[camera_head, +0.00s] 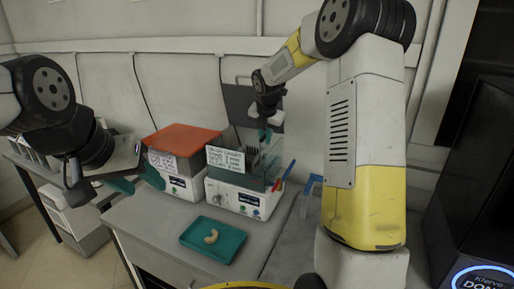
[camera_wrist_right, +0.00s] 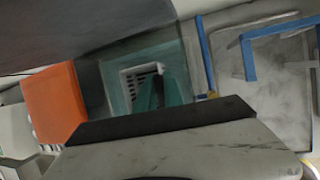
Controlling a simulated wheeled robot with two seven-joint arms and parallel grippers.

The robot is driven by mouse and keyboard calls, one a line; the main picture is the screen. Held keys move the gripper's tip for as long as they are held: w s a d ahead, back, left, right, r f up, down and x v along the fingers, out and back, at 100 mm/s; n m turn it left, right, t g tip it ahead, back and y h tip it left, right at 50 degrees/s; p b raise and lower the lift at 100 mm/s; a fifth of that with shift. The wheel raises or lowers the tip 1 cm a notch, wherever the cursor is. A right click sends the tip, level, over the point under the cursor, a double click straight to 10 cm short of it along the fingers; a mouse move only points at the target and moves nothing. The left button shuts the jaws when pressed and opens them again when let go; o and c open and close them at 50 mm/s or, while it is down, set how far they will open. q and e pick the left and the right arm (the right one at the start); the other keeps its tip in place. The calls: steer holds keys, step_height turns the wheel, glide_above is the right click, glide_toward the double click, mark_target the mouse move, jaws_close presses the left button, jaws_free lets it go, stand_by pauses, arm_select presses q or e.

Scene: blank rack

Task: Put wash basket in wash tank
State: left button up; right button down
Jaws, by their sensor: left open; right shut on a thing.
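The wash tank (camera_head: 247,203) is a white machine with a teal-walled opening and a paper label, on the grey table. The wash basket (camera_head: 247,151) shows as a dark slotted shape at the tank's opening. In the right wrist view the basket (camera_wrist_right: 130,77) appears within the teal tank outline; I cannot tell how deep it sits. My right gripper (camera_head: 265,134) is above the tank, pointing down, shut on the basket; its teal fingers also show in the right wrist view (camera_wrist_right: 152,94). My left gripper (camera_head: 137,181) is open and empty, left of the tanks.
A second white machine with an orange lid (camera_head: 180,138) stands left of the tank. A teal tray (camera_head: 232,247) with a curved tan item (camera_head: 211,237) lies in front. Red and blue handles (camera_head: 287,172) stand at the tank's right side. A blue-handled piece (camera_head: 311,184) stands further right.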

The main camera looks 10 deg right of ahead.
step_height(320, 180, down, 4)
steer(key=shift+f, duration=0.25)
steer(key=c, duration=1.7)
jaws_free()
steer(key=shift+c, duration=0.2)
